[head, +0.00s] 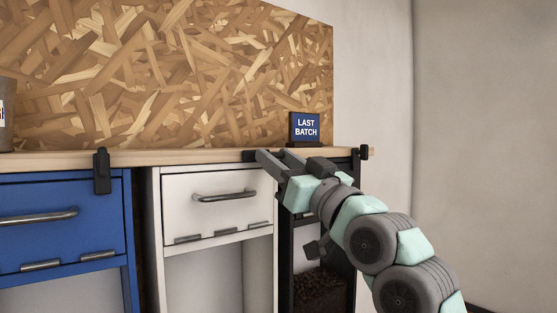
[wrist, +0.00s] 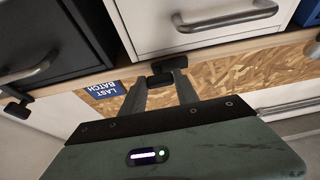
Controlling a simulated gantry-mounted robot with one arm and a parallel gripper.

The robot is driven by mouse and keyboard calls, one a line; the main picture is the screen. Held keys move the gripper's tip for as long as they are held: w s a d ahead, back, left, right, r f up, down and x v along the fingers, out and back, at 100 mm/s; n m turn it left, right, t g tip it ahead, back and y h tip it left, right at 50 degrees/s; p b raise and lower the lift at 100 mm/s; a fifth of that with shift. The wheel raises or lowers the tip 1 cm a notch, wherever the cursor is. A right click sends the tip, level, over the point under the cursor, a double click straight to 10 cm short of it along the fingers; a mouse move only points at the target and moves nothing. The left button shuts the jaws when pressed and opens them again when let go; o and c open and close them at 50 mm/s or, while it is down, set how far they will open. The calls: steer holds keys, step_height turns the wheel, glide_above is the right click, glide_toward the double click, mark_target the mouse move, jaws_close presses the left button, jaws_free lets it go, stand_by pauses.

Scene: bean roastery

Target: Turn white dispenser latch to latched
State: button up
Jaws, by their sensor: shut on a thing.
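The white dispenser (head: 225,199) stands in the middle of the head view, with a bar handle on its front. Its black latch (head: 248,156) sits at the counter edge by its upper right corner and is partly hidden by my fingers. In the wrist view the latch (wrist: 163,67) shows between the fingertips, beside the white dispenser front (wrist: 150,28). My gripper (head: 261,155) is shut on this latch; it also shows in the wrist view (wrist: 160,78). The latch looks turned sideways along the counter edge, but its exact angle is partly hidden.
A blue dispenser (head: 60,240) with a hanging black latch (head: 102,171) stands at left. A dark dispenser (wrist: 55,40) is beside the white one, with its own latch (head: 364,153). A "LAST BATCH" sign (head: 305,128) stands on the wooden counter (head: 200,155) behind my gripper.

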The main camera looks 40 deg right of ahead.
jaws_close()
steer(key=shift+f+n+b, duration=0.1)
steer(key=shift+n+b, duration=0.25)
steer(key=shift+n, duration=0.15)
steer(key=n+y+b, duration=0.1)
steer(key=n+y, duration=0.1)
steer(key=n, duration=0.2)
steer(key=shift+d+y, duration=0.15)
steer(key=shift+y, duration=0.25)
steer(key=n, duration=0.1)
steer(key=n+y+p, duration=0.1)
steer(key=n, duration=0.1)
steer(key=n+g+y, duration=0.1)
steer(key=n, duration=0.1)
steer(key=shift+r, duration=0.35)
steer(key=n+g+y+p, duration=0.1)
steer(key=n+p, duration=0.1)
steer(key=n, duration=0.2)
steer(key=n+g+y+p, duration=0.1)
steer(key=n, duration=0.3)
steer(key=shift+s+d+r+p, duration=0.1)
steer(key=shift+r+p, duration=0.1)
steer(key=shift+p, duration=0.15)
steer(key=shift+n+g+y+p, duration=0.3)
steer(key=shift+n+g+p, duration=0.75)
steer(key=shift+n, duration=1.15)
steer(key=shift+f, duration=0.15)
steer(key=o, duration=0.8)
jaws_free()
